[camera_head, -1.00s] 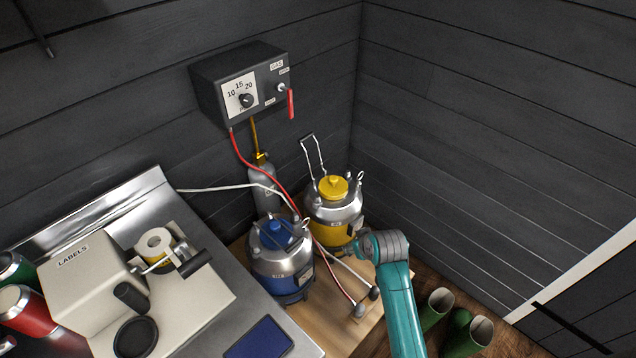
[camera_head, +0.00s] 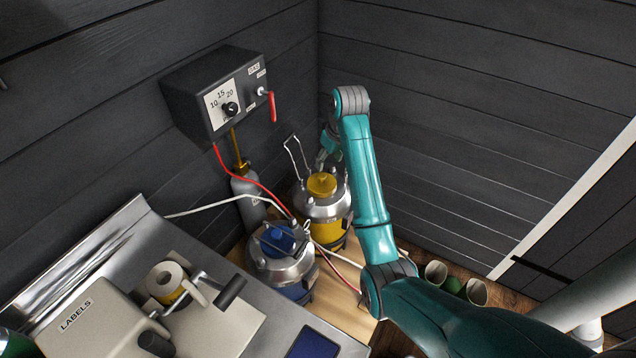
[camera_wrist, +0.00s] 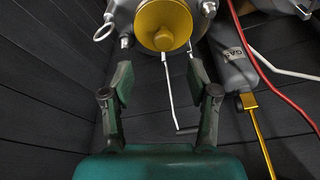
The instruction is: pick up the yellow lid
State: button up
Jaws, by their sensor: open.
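The yellow lid (camera_head: 322,185) sits on top of a steel and yellow keg (camera_head: 322,208) in the head view. In the wrist view the yellow lid (camera_wrist: 163,25) is at the top middle, round with a raised knob. My gripper (camera_wrist: 163,90) is open and empty, its two fingers spread just short of the lid in that picture. In the head view my gripper (camera_head: 328,148) is partly hidden behind my arm, beside and just behind the lid. I cannot tell its exact height over the lid.
A blue-topped keg (camera_head: 282,262) stands left of the yellow one. A wire bail handle (camera_head: 297,158) rises beside the lid. A gas cylinder (camera_head: 247,195), red hose (camera_head: 262,183) and wall-mounted gas box (camera_head: 218,95) are close by. Green boots (camera_head: 455,284) stand on the floor.

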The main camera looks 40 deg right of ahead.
aim_at(322, 175)
jog(key=x, duration=0.9)
jog(key=shift+w+a+f, duration=0.15)
jog(key=shift+w+a, duration=0.05)
jog(key=shift+a, duration=0.15)
grip_shut()
